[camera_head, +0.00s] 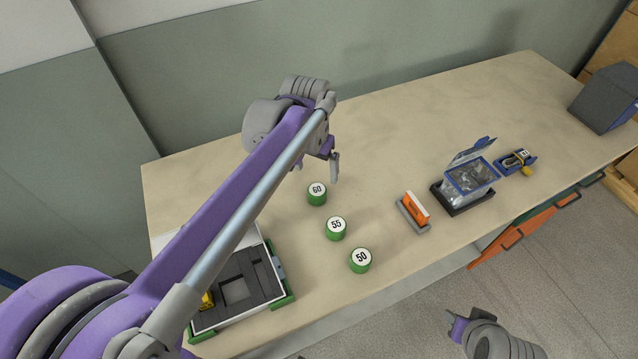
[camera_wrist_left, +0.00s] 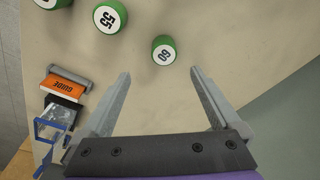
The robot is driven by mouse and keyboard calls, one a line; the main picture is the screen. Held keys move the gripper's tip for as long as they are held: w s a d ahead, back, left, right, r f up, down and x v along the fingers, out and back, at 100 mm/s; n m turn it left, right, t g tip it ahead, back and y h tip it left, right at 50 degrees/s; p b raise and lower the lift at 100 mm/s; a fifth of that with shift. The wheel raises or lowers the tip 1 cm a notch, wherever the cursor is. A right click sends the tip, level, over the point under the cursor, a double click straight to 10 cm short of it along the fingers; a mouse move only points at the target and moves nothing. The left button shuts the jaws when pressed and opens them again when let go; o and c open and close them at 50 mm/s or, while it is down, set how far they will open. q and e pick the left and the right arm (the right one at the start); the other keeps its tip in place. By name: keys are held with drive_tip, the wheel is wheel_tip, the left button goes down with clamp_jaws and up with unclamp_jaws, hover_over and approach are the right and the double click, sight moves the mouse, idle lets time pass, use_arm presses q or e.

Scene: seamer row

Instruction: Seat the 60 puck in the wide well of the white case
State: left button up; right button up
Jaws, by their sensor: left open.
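The 60 puck (camera_head: 317,193), green with a white numbered top, stands on the table. In the left wrist view the 60 puck (camera_wrist_left: 163,50) lies ahead of the fingertips, roughly between their lines and apart from them. My left gripper (camera_head: 334,168) is open and empty, above the table just beyond the 60 puck; its spread fingers (camera_wrist_left: 160,76) show in the wrist view. The white case (camera_head: 268,232) stands open at the left, with a dark insert (camera_head: 262,268) with square recesses. My left arm hides part of the case. My right gripper (camera_head: 455,322) shows at the bottom, off the table; its jaws are unclear.
The 55 puck (camera_head: 336,229) and 50 puck (camera_head: 360,260) stand in a row with the 60 puck. An orange guide block (camera_head: 416,207) in a grey holder, a clear-lidded bin (camera_head: 470,178) and a dark box (camera_head: 606,98) stand right. The table's back middle is clear.

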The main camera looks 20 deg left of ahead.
use_arm(q)
hover_over(317, 190)
drive_tip(key=s, duration=0.2)
drive_tip(key=f, duration=0.4)
drive_tip(key=shift+w+d+f, duration=0.25)
drive_tip(key=shift+d+f, duration=0.05)
drive_tip(key=shift+f, duration=0.1)
drive_tip(key=f, duration=0.1)
drive_tip(key=w+f, duration=0.1)
drive_tip(key=f, duration=0.3)
drive_tip(key=shift+w+a+f, duration=0.2)
drive_tip(key=shift+a+f, duration=0.05)
drive_tip(key=shift+a, duration=0.05)
drive_tip(key=shift+c, duration=0.2)
drive_tip(key=c, duration=1.5)
drive_tip(key=shift+r, duration=0.1)
